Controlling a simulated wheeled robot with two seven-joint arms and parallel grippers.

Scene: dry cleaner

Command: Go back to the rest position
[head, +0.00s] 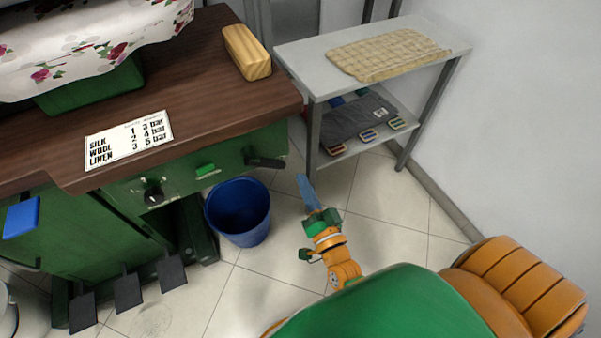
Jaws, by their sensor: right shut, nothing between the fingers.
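My right gripper (309,193) is in the lower middle of the head view, over the tiled floor. Its blue fingers are shut together, point away from me and hold nothing. The orange and green wrist behind it leads back to my large green and orange arm parts at the bottom right. The gripper appears clear of the blue bucket on its left and of the shelf table beyond it. My left gripper does not show.
A green pressing machine (200,172) with a brown top (200,95) fills the left. A blue bucket (238,238) stands beside it. A grey shelf table (300,57) holds a beige folded cloth (388,54). Black pedals (127,292) stick out low. Open floor (262,292) lies between.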

